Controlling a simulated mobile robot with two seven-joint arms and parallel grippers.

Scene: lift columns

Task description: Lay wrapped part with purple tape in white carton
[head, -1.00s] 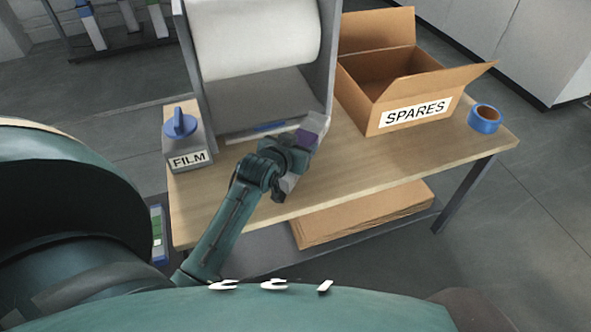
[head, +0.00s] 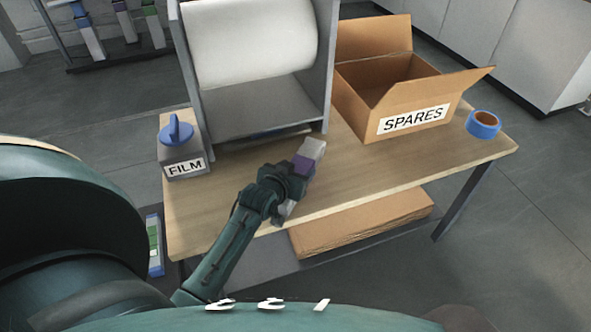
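My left gripper (head: 290,177) is shut on the wrapped part (head: 313,148), a pale grey block with a purple tape band (head: 302,163). It is over the front of the table, in front of the film roll stand. My gripper hides the part's middle; a pale piece shows below the gripper, and I cannot tell if it belongs to the part. No white carton is in view; the only open carton is a brown one (head: 418,121) labelled SPARES, to the right of the part. My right gripper is not in view.
The film stand (head: 327,75) with its white roll (head: 250,45) stands behind my gripper. A grey FILM box (head: 183,158) with a blue knob is at left, blue tape (head: 483,124) at right. Flat cardboard (head: 365,222) lies below the wooden tabletop (head: 385,165).

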